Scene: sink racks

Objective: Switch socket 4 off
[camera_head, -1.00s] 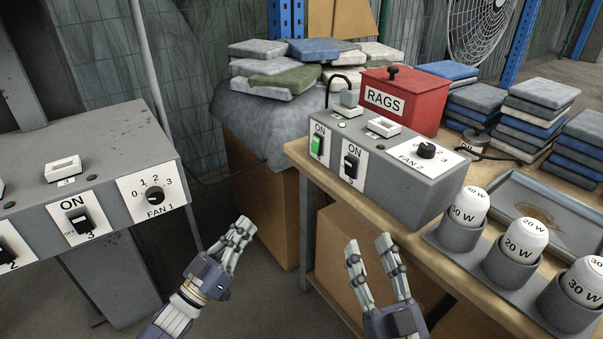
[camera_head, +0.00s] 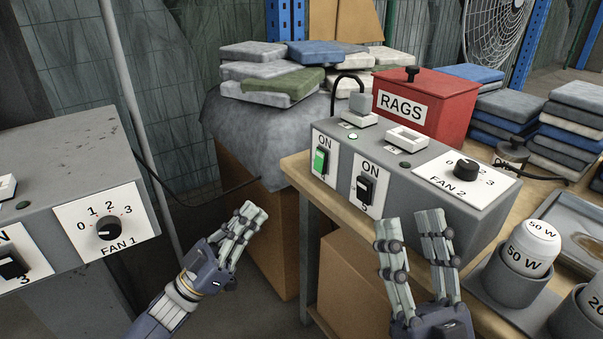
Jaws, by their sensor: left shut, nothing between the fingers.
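The grey switch box (camera_head: 440,197) stands on the wooden bench, with the switch of socket 4 (camera_head: 320,160) at its left end, lit green under an "ON" label. A plug with a black cord (camera_head: 361,110) sits in a socket on top behind that switch, and a small lamp (camera_head: 353,136) beside it glows. To the right is the dark switch of socket 5 (camera_head: 366,189). My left gripper (camera_head: 247,216) is shut and empty, lower left of the socket 4 switch and apart from it. My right gripper (camera_head: 410,220) is open and empty, in front of the box's lower face.
Another grey box (camera_head: 60,160) with a FAN 1 knob (camera_head: 108,228) is at left. The bench (camera_head: 296,168) also holds a red RAGS box (camera_head: 440,98), folded cloth stacks and a 50 W bulb (camera_head: 533,248) in a holder. Cloths (camera_head: 270,85) are piled behind.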

